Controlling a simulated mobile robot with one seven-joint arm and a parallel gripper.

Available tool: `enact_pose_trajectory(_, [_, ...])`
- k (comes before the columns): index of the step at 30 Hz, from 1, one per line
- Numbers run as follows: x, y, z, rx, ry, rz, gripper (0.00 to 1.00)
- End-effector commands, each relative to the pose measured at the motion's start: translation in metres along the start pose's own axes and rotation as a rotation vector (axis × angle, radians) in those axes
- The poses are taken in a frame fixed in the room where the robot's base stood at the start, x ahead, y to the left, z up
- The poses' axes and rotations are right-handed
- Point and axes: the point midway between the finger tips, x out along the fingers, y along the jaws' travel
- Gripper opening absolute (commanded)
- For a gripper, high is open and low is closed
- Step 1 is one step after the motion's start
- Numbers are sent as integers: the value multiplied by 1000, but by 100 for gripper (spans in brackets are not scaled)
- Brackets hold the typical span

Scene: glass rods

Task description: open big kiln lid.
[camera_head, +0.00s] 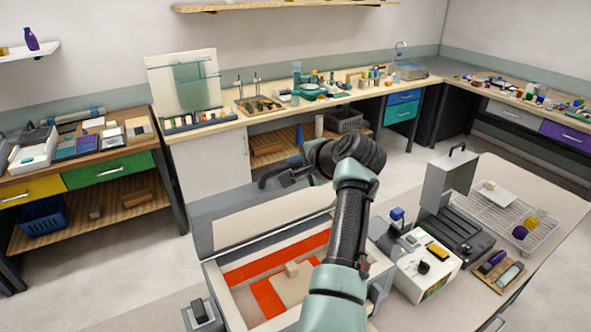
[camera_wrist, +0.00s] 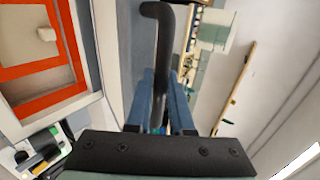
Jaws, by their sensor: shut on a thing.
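The big kiln (camera_head: 212,285) is a pale grey box with an open top. Glowing orange-red elements and a small cream block (camera_head: 292,268) show inside; the block also shows in the wrist view (camera_wrist: 46,34). Its lid (camera_head: 262,226) stands raised at the far side, cream lining facing the chamber. The dark bar handle (camera_wrist: 160,12) is on the lid's outer side. My gripper (camera_wrist: 161,80) is shut on this handle, with a blue finger on each side. In the head view my arm hides part of the kiln and lid.
To the right stand a white box (camera_head: 412,283) with small items, a smaller dark kiln (camera_head: 458,236) with its grey lid up, and a wire rack (camera_head: 500,228). The back counter (camera_head: 235,122) lies beyond open floor (camera_head: 400,165).

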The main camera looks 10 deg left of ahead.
Motion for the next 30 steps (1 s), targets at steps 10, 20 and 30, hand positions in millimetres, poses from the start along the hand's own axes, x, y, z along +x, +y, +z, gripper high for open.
enact_pose_trajectory(10, [2, 2, 1, -1, -3, 5, 0])
enact_pose_trajectory(20, [1, 2, 1, 0, -2, 5, 49])
enact_pose_trajectory(30, [-8, 3, 0, -1, 0, 2, 49])
